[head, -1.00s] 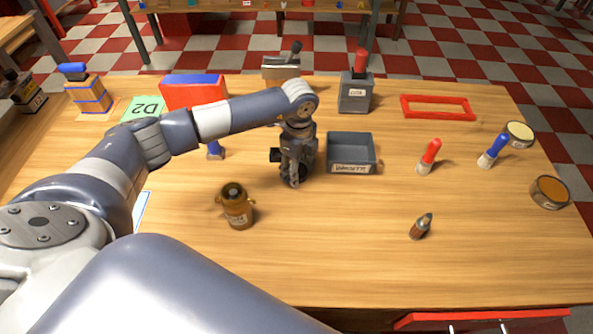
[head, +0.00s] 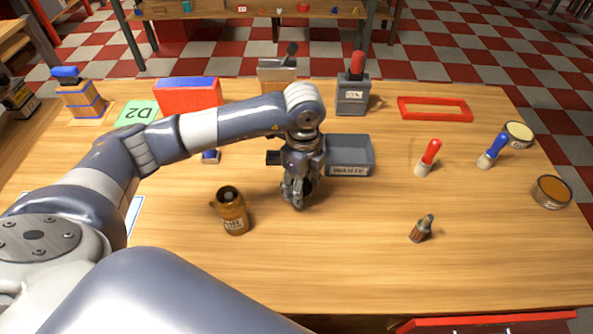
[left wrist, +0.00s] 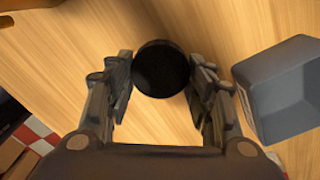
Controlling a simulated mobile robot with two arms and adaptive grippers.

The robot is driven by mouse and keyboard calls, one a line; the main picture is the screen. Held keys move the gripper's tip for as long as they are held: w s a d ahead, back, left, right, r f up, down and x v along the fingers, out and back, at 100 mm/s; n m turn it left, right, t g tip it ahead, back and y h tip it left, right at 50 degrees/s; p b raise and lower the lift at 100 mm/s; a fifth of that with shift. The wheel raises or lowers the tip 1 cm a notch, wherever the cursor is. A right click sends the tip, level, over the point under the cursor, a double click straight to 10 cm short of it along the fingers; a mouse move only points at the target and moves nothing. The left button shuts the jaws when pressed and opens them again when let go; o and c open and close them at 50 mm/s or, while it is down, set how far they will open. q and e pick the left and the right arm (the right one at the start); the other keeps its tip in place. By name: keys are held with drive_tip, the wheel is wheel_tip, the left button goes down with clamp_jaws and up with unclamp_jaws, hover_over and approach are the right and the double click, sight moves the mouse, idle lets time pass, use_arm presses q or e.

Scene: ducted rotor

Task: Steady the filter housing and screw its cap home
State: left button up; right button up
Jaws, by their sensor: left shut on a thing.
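The brown filter housing (head: 234,217) stands on the table left of my left gripper in the head view, with a dark round opening on top and a pale label on its side. My left gripper (head: 298,200) points down over the table, apart from the housing. It is shut on a dark round piece, which looks like the cap (left wrist: 161,68) and shows between the two fingers in the left wrist view (left wrist: 160,95). In the head view the fingers mostly hide this piece. My right gripper is not in view.
A grey waste bin (head: 348,171) stands just behind and right of my left gripper. The front middle of the table is clear.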

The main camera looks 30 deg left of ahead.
use_arm(q)
drive_tip(key=s+d, duration=0.1)
drive_tip(key=s, duration=0.1)
drive_tip(key=s+d, duration=0.2)
drive_tip(key=s+d+b, duration=0.1)
drive_tip(key=s+d, duration=0.1)
drive_tip(key=shift+s+d+r, duration=0.25)
drive_tip(key=shift+s+r, duration=0.05)
drive_tip(key=shift+r, duration=0.1)
drive_tip(key=m, duration=0.3)
drive_tip(key=r+m, duration=0.1)
drive_tip(key=m, duration=0.1)
drive_tip(key=shift+a+m, duration=0.25)
drive_tip(key=shift+m, duration=0.05)
drive_tip(key=s+a+r+n, duration=0.1)
drive_tip(key=r+n, duration=0.2)
drive_tip(key=n, duration=0.9)
drive_tip(key=s+a+r+n, duration=0.1)
drive_tip(key=a+r+n, duration=0.1)
drive_tip(key=n, duration=1.1)
drive_tip(key=shift+s+a+r, duration=0.3)
drive_tip(key=shift+s+r, duration=0.05)
drive_tip(key=shift+r, duration=0.55)
